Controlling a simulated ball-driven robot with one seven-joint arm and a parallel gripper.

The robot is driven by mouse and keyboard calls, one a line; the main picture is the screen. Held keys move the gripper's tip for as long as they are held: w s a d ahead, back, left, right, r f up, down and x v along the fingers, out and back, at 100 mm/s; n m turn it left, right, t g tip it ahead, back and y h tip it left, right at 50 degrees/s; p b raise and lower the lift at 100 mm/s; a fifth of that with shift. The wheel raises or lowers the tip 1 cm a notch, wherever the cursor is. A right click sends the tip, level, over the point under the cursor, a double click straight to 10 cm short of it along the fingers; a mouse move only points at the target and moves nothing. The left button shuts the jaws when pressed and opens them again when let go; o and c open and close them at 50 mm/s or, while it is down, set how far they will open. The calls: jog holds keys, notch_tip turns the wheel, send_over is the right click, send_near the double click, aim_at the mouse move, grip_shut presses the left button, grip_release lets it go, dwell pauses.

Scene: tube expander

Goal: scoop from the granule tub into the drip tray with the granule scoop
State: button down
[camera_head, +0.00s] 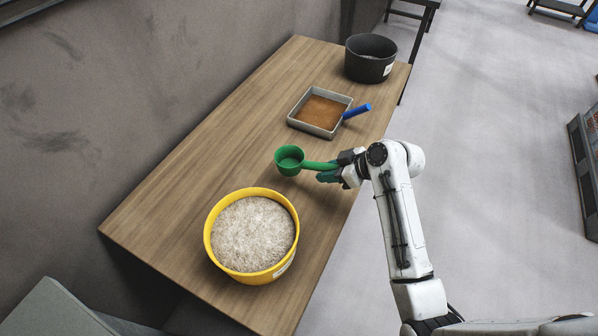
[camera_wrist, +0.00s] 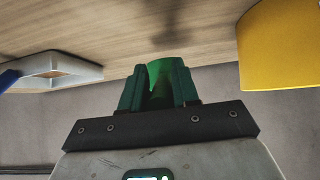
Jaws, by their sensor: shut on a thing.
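The green granule scoop (camera_head: 290,161) is held by its handle in my gripper (camera_head: 334,171), which is shut on it. Its cup faces up over the middle of the table, and its inside looks plain green with no granules that I can make out. In the wrist view the scoop handle (camera_wrist: 158,72) shows between the dark green fingers of my gripper (camera_wrist: 158,88). The yellow granule tub (camera_head: 209,238) is full of pale granules and stands at the near end; its wall also shows in the wrist view (camera_wrist: 282,48). The grey drip tray (camera_head: 303,128) lies beyond the scoop, with a brown layer inside.
A blue-handled tool (camera_head: 357,111) rests over the tray's right side. A black bucket (camera_head: 370,68) stands at the table's far end. The wooden table (camera_head: 190,170) is bare along its left side, next to a grey wall (camera_head: 110,90).

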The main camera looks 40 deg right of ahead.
jog(key=shift+r+p, duration=1.65)
jog(key=shift+r, duration=0.5)
jog(key=shift+f, duration=0.1)
